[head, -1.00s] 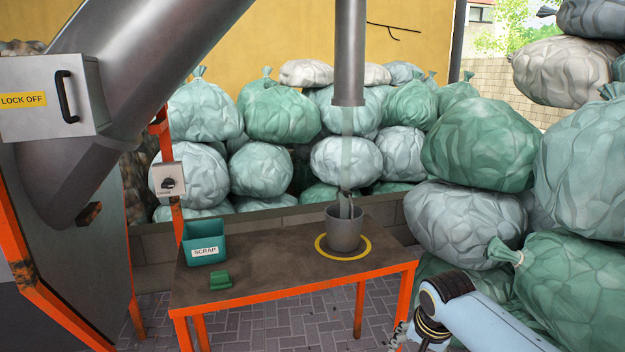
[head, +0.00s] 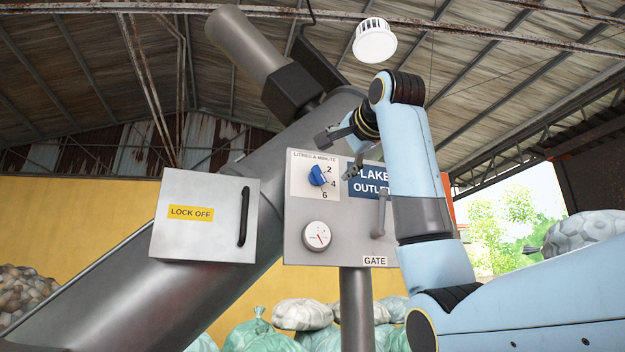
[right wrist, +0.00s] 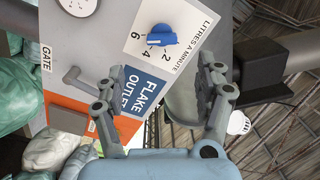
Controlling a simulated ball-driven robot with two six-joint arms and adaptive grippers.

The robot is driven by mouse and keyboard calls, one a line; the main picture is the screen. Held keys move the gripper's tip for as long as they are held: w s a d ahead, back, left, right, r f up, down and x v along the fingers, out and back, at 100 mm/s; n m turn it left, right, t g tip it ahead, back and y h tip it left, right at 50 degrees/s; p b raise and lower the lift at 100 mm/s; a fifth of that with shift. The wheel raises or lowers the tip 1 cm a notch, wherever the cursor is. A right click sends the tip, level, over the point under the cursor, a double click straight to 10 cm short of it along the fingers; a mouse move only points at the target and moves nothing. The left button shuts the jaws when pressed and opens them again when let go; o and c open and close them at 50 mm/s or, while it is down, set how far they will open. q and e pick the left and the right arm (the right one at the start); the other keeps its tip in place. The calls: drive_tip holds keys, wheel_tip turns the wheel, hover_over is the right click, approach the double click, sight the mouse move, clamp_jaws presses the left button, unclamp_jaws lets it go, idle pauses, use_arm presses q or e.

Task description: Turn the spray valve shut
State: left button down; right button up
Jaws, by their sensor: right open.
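The spray valve is a blue knob (head: 317,175) on a white plate marked "LITRES A MINUTE" with 2, 4 and 6, on the grey panel. It also shows in the right wrist view (right wrist: 161,38). One end of its grip lies toward the 4 and 6; I cannot tell which end is the pointer. My right gripper (head: 343,152) is open and empty, beside the plate's upper right. In the right wrist view its fingers (right wrist: 160,85) are spread, with the knob beyond them and apart from them. My left gripper is not in view.
A gate lever (head: 380,215) sticks out of the panel below the "FLAKE OUTLET" sign (head: 371,187), close to my forearm. A round gauge (head: 317,236) sits below the knob. A "LOCK OFF" box (head: 205,240) with a black handle stands at left. Filled bags lie below.

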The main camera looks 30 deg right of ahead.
sight(320, 173)
drive_tip(key=p+x, duration=0.1)
drive_tip(key=x, duration=0.2)
drive_tip(key=p+x, duration=0.2)
drive_tip(key=x, duration=0.1)
drive_tip(key=p+x, duration=0.1)
drive_tip(key=x, duration=0.3)
drive_tip(key=shift+w+a+r+p, duration=0.1)
drive_tip(key=shift+w+r+p, duration=0.05)
drive_tip(key=shift+r+p, duration=0.15)
drive_tip(key=shift+w+f, duration=0.2)
drive_tip(key=shift+w, duration=0.2)
drive_tip(key=c, duration=1.2)
drive_tip(key=shift+o, duration=0.2)
